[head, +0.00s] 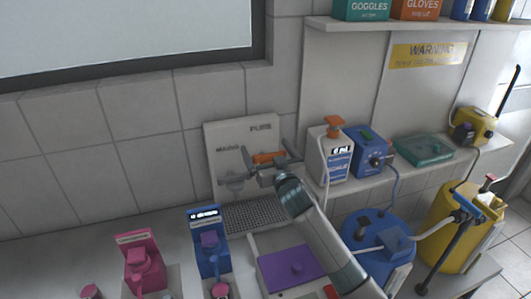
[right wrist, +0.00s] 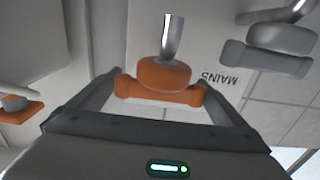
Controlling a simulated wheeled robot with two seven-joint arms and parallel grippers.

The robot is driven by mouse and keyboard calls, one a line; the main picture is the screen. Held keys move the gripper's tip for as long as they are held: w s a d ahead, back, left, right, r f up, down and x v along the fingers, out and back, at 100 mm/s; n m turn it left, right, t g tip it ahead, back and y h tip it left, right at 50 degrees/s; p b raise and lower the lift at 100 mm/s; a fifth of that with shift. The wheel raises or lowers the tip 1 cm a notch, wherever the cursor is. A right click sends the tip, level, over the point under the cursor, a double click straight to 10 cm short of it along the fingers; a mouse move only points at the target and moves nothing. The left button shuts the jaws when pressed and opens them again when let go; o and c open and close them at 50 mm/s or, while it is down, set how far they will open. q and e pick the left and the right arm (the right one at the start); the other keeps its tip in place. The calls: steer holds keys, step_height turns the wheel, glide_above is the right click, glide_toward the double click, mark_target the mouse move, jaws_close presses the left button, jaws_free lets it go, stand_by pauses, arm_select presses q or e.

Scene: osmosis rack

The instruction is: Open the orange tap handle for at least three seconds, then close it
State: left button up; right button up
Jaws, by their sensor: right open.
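The orange tap handle (head: 268,157) is on a white wall panel (head: 228,137) marked MAINS and PURE. In the right wrist view the orange tap handle (right wrist: 160,92) lies crosswise between my open fingers, with its metal spout (right wrist: 172,38) beyond. A small gap seems to show at each end; I cannot tell whether a finger touches it. My right gripper (head: 272,165) is open at the panel and partly covers the tap. A grey tap handle (head: 233,181) is to the left; it also shows in the right wrist view (right wrist: 268,55). My left gripper is out of view.
A grey drain grid (head: 250,215) lies below the panel. A white bottle with an orange pump (head: 334,160) and a blue device (head: 366,155) stand on a shelf to the right. Pink (head: 138,250) and blue (head: 207,225) dispensers stand front left. A purple tray (head: 290,265) lies near my right arm.

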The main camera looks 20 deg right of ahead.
steer(key=shift+w, duration=0.5)
steer(key=shift+c, duration=0.6)
steer(key=c, duration=1)
steer(key=shift+o, duration=0.4)
